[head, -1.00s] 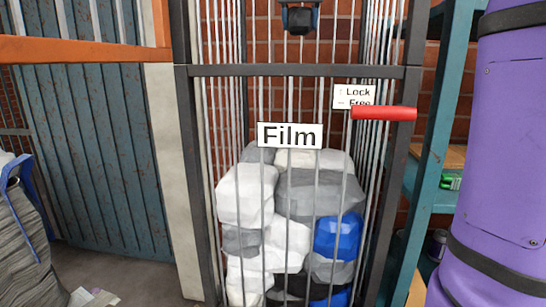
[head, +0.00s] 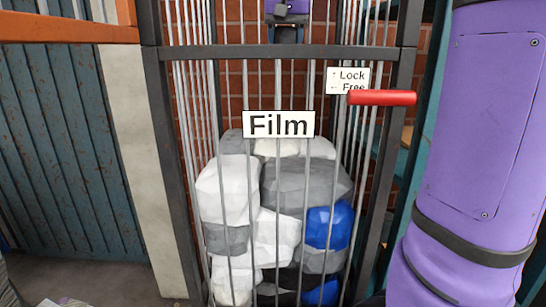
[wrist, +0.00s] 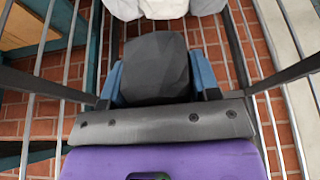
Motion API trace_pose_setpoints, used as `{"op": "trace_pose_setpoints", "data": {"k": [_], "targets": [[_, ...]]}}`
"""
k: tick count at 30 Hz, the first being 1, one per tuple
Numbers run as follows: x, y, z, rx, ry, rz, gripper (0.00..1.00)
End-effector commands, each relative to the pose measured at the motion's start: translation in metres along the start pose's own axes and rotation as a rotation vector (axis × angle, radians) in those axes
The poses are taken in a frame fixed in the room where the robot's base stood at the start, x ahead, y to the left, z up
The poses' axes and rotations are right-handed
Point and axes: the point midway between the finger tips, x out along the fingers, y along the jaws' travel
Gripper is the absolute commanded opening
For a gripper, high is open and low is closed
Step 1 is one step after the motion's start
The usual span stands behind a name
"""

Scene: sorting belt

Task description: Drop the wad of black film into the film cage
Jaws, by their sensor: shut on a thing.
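The wad of black film (wrist: 156,58) is dark and faceted. In the wrist view it sits between the blue-padded fingers of my gripper (wrist: 157,80), which is shut on it. The film cage (head: 279,53) stands ahead in the head view, with a dark frame, grey bars and a "Film" sign (head: 279,124). White, grey, black and blue wads fill its lower part. My gripper also shows at the top edge of the head view (head: 288,14), high above the pile. Bars flank the gripper in the wrist view.
A red handle (head: 381,97) sticks out at the cage's right post beside a "Lock / Free" sign (head: 347,80). A brick wall (head: 235,100) is behind the cage. Blue corrugated panels (head: 70,150) stand at the left. Space above the pile is clear.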

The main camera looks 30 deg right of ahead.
Motion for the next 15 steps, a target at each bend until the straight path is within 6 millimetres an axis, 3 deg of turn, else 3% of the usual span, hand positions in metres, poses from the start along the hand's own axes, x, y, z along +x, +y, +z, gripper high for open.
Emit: {"op": "trace_pose_setpoints", "data": {"k": [11,12,15], "targets": [[0.0045,-0.0001,0.0019,0.0,0.001,0.0,0.34],[0.0044,-0.0001,0.0019,0.0,0.001,0.0,0.61],[0.0044,-0.0001,0.0019,0.0,0.001,0.0,0.84]]}}
